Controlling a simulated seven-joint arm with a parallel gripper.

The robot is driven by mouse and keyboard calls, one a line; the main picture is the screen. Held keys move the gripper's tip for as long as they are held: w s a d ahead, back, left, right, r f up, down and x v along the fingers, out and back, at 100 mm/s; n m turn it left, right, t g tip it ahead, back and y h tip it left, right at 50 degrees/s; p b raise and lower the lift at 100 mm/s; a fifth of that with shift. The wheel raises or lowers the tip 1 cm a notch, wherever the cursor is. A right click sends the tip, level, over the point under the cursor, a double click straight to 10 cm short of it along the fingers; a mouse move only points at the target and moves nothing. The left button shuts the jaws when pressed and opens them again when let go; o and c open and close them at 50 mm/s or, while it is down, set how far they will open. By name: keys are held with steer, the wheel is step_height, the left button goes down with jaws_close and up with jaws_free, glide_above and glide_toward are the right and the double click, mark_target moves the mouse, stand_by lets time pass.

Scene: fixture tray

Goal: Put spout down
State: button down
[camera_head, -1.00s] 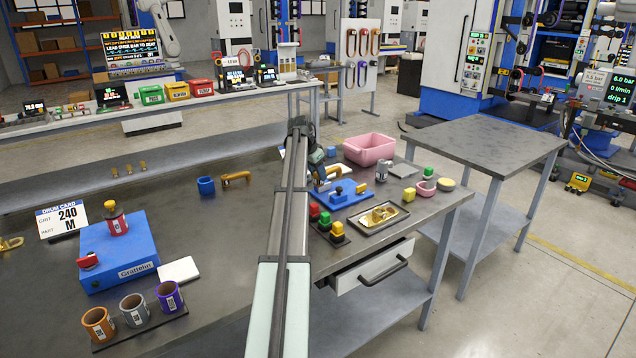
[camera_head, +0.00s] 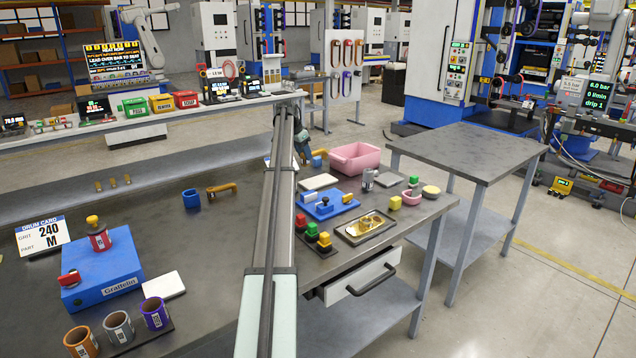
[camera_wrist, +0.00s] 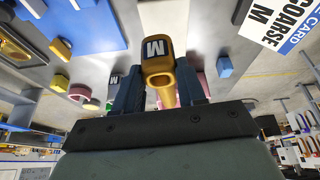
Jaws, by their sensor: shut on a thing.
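My gripper (camera_wrist: 158,85) is shut on a brass-yellow spout (camera_wrist: 163,72) with a dark M label. In the head view my gripper (camera_head: 311,158) is above the back of the bench, left of the pink bin; the held spout is too small there to make out clearly. A dark tray (camera_head: 344,233) with a golden piece in it lies near the bench's right edge. A blue fixture plate (camera_head: 323,207) lies to its left.
The pink bin (camera_head: 355,158) stands at the back right. A blue Grattelin box (camera_head: 101,268) stands at left. The bench middle (camera_head: 205,240) is bare, left of my arm.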

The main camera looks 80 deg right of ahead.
steer(key=shift+w+d+r, duration=0.1)
steer(key=shift+d+r, duration=0.05)
steer(key=shift+d, duration=0.35)
steer(key=shift+w+d+r, duration=0.1)
steer(key=shift+d+r, duration=0.05)
steer(key=shift+d, duration=0.3)
steer(key=shift+s+a+f+m, duration=0.15)
steer(key=shift+m, duration=0.35)
steer(key=shift+f, duration=4.9)
steer(key=c, duration=0.7)
jaws_free()
steer(key=shift+f, duration=0.15)
steer(key=shift+o, duration=0.2)
steer(key=v, duration=1.2)
